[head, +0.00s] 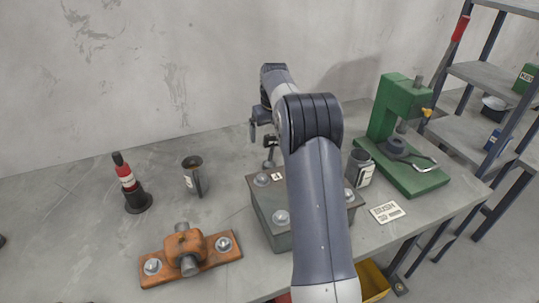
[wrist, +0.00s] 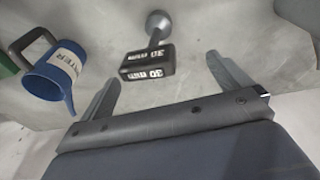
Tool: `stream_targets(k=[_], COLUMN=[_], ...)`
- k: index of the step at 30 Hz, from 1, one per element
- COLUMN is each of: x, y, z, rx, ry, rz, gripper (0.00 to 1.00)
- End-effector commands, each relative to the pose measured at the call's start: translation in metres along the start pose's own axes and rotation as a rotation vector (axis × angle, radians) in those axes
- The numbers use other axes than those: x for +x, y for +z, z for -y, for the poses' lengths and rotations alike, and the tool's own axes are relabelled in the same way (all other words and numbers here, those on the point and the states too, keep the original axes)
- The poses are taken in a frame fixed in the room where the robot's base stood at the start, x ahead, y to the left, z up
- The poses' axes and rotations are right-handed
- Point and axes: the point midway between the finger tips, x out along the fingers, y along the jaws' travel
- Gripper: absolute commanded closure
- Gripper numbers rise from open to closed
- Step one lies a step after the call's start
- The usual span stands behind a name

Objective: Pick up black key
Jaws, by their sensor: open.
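The black key has a black block head marked "30 mm" (wrist: 148,62) and a round grey end (wrist: 158,22) in the wrist view. In the head view its dark head (head: 270,142) stands upright above the back of the grey box. My gripper (wrist: 164,72) is open, with one finger on either side of the key's head in the picture and clear space by both. In the head view my gripper (head: 264,128) is just above the key's head. I cannot tell the exact gap in depth.
A grey box with domed bolts (head: 281,218) stands under my arm. A labelled mug (head: 362,168) and green press (head: 390,135) are to the right. A blue jug (wrist: 60,78) shows in the wrist view.

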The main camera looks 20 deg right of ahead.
Motion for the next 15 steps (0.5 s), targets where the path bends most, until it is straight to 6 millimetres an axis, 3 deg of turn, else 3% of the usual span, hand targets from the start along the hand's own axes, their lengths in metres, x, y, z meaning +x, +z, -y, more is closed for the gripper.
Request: stream_targets(k=[1, 4, 15], x=[0.024, 0.040, 0.049], y=[0.008, 0.009, 0.007], z=[0.006, 0.008, 0.006], rx=[0.002, 0.002, 0.001], ry=[-0.022, -0.026, -0.018], rz=[0.039, 0.040, 0.028], gripper=[0.09, 0.09, 0.10])
